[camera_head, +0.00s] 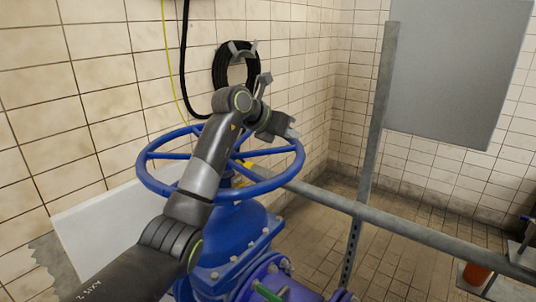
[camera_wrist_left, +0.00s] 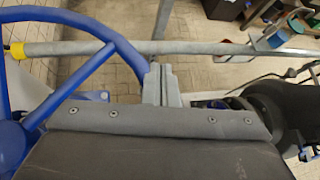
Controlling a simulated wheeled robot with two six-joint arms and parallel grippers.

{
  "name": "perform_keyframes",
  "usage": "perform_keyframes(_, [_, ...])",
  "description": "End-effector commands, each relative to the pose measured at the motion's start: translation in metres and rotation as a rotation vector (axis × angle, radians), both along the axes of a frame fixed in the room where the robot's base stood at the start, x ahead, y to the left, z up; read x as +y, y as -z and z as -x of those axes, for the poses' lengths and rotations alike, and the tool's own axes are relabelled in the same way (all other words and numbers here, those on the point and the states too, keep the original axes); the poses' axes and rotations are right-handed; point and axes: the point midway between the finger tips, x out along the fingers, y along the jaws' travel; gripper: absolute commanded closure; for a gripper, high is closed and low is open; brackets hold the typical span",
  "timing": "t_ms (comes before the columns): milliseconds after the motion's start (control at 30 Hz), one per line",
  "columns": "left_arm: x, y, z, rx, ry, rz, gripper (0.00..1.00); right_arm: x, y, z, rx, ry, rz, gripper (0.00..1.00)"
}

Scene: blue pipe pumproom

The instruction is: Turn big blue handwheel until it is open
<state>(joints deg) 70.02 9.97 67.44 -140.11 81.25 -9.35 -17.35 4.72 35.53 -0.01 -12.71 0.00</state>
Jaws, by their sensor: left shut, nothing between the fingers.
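The big blue handwheel (camera_head: 272,184) lies roughly level on top of a blue valve body (camera_head: 232,240) in the head view. Part of its rim and a spoke also show in the left wrist view (camera_wrist_left: 126,53). My left arm reaches across the wheel, covering part of the rim and hub. My left gripper (camera_head: 291,134) is at the wheel's far right side, close to the rim. In the left wrist view, its fingers (camera_wrist_left: 160,84) are together and empty, beside the rim; whether they touch it I cannot tell. My right gripper does not show.
A grey metal rail (camera_head: 400,222) with a yellow end runs past the wheel and joins an upright post (camera_head: 374,120). A black hose coil (camera_head: 222,66) hangs on the tiled wall. A grey panel (camera_head: 450,70) is at the right. Tiled floor (camera_head: 400,265) lies beyond the rail.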

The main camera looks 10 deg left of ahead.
Motion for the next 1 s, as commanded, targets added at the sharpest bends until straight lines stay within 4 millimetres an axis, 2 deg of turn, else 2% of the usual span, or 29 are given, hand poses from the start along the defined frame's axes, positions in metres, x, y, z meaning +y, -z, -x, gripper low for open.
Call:
perform_keyframes(33, [0.018,-0.004,0.003,0.038,-0.046,0.047,1.00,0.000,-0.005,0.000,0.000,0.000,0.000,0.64])
perform_keyframes(200, [0.072,-0.011,0.025,0.215,-0.213,0.255,1.00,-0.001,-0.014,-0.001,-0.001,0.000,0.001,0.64])
perform_keyframes(367, [0.114,-0.016,0.056,0.393,-0.365,0.428,1.00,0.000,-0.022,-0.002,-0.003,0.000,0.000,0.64])
perform_keyframes(500, [0.144,-0.017,0.088,0.551,-0.496,0.553,1.00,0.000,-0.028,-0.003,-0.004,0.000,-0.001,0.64])
perform_keyframes(633, [0.165,-0.016,0.119,0.689,-0.615,0.639,1.00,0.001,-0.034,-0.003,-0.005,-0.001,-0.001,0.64])
perform_keyframes(800, [0.179,-0.012,0.150,0.819,-0.733,0.704,1.00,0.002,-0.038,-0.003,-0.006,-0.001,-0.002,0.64])
perform_keyframes(1000, [0.182,-0.009,0.162,0.875,-0.786,0.730,1.00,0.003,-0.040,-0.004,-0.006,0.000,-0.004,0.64])
